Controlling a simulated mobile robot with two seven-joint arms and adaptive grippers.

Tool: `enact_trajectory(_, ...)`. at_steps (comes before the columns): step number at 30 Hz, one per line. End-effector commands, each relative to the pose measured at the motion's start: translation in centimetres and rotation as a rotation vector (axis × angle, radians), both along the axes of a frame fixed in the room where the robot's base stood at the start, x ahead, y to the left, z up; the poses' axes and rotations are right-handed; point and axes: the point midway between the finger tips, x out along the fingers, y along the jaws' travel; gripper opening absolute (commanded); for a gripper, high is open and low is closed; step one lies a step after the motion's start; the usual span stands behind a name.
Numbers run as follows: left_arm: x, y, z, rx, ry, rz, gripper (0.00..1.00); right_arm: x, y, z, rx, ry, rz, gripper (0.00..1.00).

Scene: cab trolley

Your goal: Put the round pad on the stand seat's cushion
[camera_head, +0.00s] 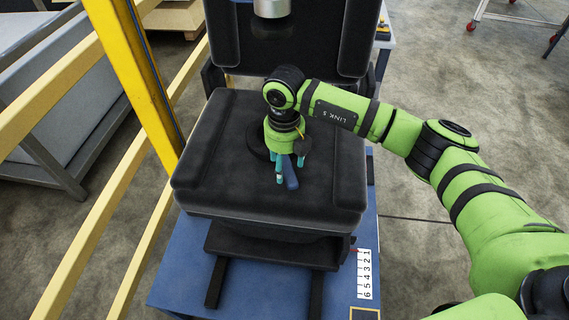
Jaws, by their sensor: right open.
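The stand seat's black cushion (215,180) fills the middle of the view, with a black backrest behind it. The round pad (256,146) is a dark disc on the cushion, left of and partly behind my right gripper; much of it is hidden. It appears to lie flat, but black on black makes its edge hard to follow. My right gripper (287,172) comes in from the right and points down over the cushion, next to the pad. Its fingers are apart, and I see nothing held between them. My left gripper is out of view.
The seat stands on a blue base (185,270) with black rails and a numbered scale (364,274). A yellow post (138,80) and pale yellow rails rise close on the left. A grey bench (60,120) stands further left. The floor at right is mostly open.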

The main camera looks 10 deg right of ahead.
Motion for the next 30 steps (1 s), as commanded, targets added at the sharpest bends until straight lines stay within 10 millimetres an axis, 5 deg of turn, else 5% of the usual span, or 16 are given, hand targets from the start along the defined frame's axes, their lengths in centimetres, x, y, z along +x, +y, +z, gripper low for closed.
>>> enact_trajectory(15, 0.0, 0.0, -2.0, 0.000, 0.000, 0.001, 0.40, 0.1, 0.0, 9.7, 0.001, -0.005, 0.000, 0.64)
enact_trajectory(30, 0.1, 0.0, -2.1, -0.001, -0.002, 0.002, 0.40, 0.0, 0.0, 11.1, 0.001, -0.002, 0.000, 0.64)
